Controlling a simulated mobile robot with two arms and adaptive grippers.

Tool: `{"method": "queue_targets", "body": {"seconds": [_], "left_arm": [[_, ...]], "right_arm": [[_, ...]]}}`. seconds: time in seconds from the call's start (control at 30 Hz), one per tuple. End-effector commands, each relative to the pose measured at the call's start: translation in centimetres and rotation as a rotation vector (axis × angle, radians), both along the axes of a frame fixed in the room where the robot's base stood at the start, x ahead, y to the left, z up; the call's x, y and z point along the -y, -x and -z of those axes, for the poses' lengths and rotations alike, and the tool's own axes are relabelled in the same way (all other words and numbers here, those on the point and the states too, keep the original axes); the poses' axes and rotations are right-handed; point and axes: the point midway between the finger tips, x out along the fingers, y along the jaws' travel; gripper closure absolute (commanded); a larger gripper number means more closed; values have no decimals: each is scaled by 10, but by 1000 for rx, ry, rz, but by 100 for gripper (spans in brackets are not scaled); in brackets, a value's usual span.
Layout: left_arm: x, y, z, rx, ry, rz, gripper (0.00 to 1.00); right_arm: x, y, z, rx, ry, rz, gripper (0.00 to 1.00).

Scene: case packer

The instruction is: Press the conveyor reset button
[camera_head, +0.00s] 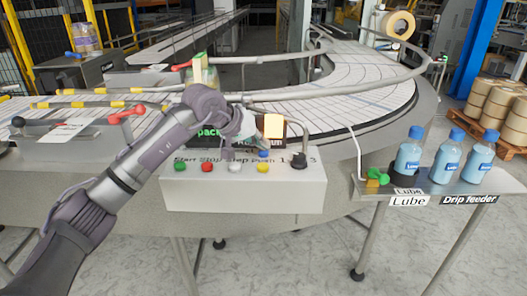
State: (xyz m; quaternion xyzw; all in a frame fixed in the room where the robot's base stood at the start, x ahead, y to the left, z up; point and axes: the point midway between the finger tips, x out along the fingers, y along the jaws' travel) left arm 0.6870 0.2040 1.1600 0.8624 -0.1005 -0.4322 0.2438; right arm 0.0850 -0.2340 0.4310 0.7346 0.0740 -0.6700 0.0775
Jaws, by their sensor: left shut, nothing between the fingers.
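A light grey control box (245,193) stands at the front of the conveyor. Its top carries a green button (179,167), a red button (206,167), a white button (234,167), a blue button (262,154), a yellow button (261,168) and a black knob (298,160). The lettering behind them is partly covered, and I cannot read which one is marked reset. My left gripper (234,140) is shut and empty, pointing down above and behind the white button. It appears apart from the button, though contact is hard to judge. My right gripper is out of view.
Several blue bottles (443,160) stand on a side shelf (430,187) at the right. A curved conveyor (340,90) with rails lies behind. A red-handled lever (127,114) is left of my arm.

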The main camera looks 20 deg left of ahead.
Motion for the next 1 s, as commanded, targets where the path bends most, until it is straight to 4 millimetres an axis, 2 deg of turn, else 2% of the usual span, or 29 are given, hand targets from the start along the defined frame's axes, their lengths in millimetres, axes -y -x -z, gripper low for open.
{"method": "queue_targets", "body": {"seconds": [0.63,1.0], "left_arm": [[0,0,5,-2,-1,1,100],[0,0,-13,-1,-1,0,100]], "right_arm": [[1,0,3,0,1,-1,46],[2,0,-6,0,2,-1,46]]}}
